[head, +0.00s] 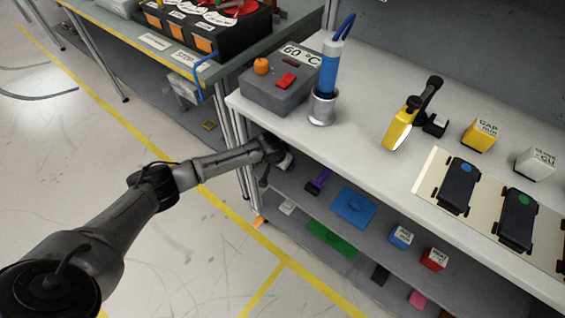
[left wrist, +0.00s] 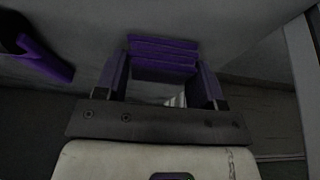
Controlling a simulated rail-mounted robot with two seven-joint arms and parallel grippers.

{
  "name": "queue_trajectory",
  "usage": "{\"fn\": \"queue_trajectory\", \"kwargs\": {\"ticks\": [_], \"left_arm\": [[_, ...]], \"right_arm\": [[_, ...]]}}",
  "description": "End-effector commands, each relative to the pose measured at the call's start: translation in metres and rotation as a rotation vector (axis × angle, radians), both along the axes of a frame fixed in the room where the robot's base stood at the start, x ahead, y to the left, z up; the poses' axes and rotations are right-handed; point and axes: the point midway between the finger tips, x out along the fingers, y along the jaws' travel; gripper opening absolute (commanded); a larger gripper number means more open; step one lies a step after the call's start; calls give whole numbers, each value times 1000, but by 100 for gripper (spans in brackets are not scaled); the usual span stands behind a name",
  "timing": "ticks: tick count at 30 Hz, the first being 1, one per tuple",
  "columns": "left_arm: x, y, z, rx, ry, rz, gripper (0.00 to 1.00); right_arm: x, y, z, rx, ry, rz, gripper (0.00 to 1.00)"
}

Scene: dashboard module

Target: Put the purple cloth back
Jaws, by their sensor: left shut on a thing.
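The purple cloth (left wrist: 163,47) is a folded stack of flat layers, seen in the left wrist view. My left gripper (left wrist: 163,65) is shut on it, with one finger at each side of the stack. In the head view, my left arm reaches in under the worktop at the left end of the lower shelf (head: 345,238). The fingers and the cloth are hidden there. I cannot tell whether the cloth touches the shelf. My right gripper is in neither view.
A purple-handled tool (head: 319,181) lies close to my left gripper and shows in the left wrist view (left wrist: 45,60). A blue cloth (head: 353,207), a green cloth (head: 331,240), a blue box (head: 401,236) and a red box (head: 434,258) are farther right. The worktop (head: 365,85) overhangs the shelf.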

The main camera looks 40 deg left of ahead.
Motion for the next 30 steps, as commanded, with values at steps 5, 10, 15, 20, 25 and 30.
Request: {"fn": "queue_trajectory", "kwargs": {"ticks": [5, 10, 15, 20, 25, 30], "left_arm": [[0, 0, -3, 0, 0, 1, 64], [0, 0, -2, 0, 0, 0, 80], [0, 0, -2, 0, 0, 0, 88], [0, 0, -2, 0, -1, 0, 88], [-5, 0, 17, 0, -2, -1, 88], [-15, 0, 41, -1, -1, 0, 88]], "right_arm": [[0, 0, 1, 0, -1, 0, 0], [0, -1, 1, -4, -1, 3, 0], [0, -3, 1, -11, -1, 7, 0], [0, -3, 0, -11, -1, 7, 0], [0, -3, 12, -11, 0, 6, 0], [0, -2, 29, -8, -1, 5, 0]]}}
